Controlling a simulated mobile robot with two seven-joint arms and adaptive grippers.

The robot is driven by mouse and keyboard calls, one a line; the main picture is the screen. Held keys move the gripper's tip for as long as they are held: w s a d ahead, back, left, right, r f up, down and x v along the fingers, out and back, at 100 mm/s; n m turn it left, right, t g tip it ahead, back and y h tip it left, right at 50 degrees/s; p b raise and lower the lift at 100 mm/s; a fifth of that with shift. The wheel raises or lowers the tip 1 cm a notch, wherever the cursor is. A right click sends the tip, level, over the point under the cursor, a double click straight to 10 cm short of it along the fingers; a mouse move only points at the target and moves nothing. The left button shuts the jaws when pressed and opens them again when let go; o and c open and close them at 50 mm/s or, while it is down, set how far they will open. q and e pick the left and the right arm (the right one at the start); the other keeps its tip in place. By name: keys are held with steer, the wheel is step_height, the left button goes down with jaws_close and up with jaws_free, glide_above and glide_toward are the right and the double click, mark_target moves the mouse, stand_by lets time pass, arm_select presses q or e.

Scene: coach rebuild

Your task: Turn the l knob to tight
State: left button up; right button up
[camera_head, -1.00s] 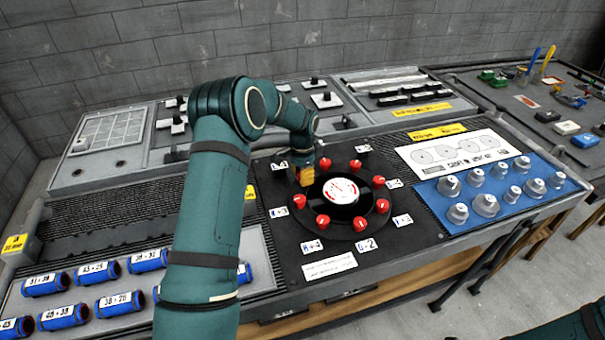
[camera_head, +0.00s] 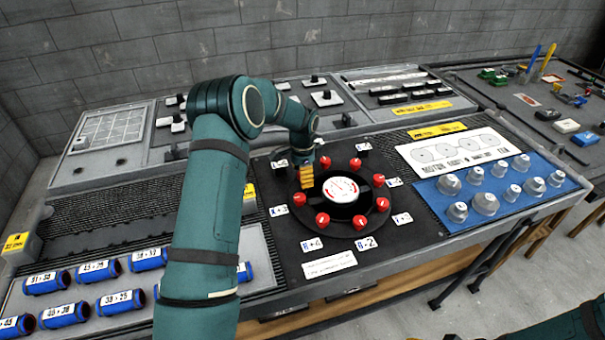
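A round black ring with several red knobs (camera_head: 299,199) sits on a dark panel (camera_head: 270,258), around a white dial (camera_head: 341,189) with red markings. Small white cards (camera_head: 278,211) lie around the ring, but their lettering is too small to tell which knob is l. My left gripper (camera_head: 306,180), with yellow-orange fingers, points down at the ring's upper left. It covers the knob place there, and I cannot tell whether the fingers touch or grip that knob. My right gripper is not in view.
Blue tubes with number labels (camera_head: 62,313) lie on a tray at lower left. Grey knobs (camera_head: 485,204) stand on a blue mat to the right. Small black handles on white plates (camera_head: 325,97) are behind my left arm. A side bench with tools (camera_head: 566,126) stands at far right.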

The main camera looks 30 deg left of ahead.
arm_select(q)
steer(key=shift+r, duration=0.2)
step_height(320, 180, up, 12)
stand_by(0.5)
steer(key=shift+f, duration=0.15)
stand_by(0.4)
